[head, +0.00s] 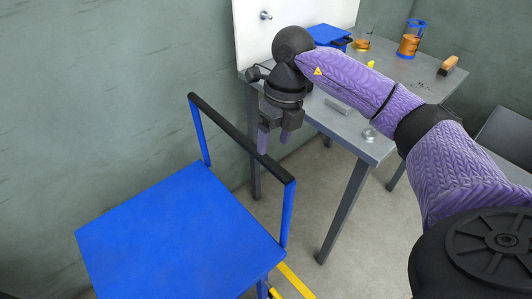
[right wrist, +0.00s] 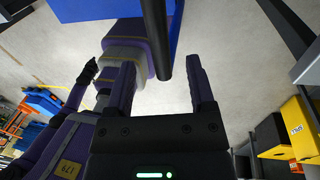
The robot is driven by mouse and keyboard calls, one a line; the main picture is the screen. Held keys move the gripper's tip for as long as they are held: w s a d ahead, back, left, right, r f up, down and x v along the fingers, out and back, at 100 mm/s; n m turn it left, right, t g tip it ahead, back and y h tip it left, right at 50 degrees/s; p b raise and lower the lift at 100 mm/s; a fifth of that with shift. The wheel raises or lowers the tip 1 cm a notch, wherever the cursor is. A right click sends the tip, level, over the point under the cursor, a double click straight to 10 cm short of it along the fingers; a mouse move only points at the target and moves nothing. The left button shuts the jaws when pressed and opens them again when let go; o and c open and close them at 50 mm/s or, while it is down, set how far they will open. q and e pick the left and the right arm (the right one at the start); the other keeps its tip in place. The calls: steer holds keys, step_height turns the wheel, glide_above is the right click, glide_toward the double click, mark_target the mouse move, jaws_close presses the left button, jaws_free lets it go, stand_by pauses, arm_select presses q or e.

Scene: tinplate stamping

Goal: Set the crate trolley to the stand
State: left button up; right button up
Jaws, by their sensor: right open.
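The crate trolley (head: 180,235) has a flat blue deck, which looks bare, and blue uprights carrying a black push bar (head: 240,135). My right gripper (head: 273,143) is open, fingers pointing down, at the push bar. In the right wrist view, the bar (right wrist: 157,40) runs in from the top and its end shows between the open fingertips (right wrist: 163,68); I cannot tell if they touch it. What looks like my left gripper (right wrist: 88,72) is small at the left of that view, its jaws unclear. I cannot tell which thing is the stand.
A grey table (head: 390,75) stands right of the trolley, holding a blue box (head: 328,35), jars and a brush (head: 447,65). Yellow floor lines (head: 294,281) show by the trolley's near corner. A green wall (head: 90,100) is close on the left. Yellow bins (right wrist: 297,130) stand at right.

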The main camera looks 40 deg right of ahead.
mark_target(270, 159)
steer(key=f, duration=0.2)
steer(key=a+f+b, duration=0.1)
steer(key=f, duration=0.1)
steer(key=shift+f, duration=0.4)
jaws_close()
stand_by(1.0)
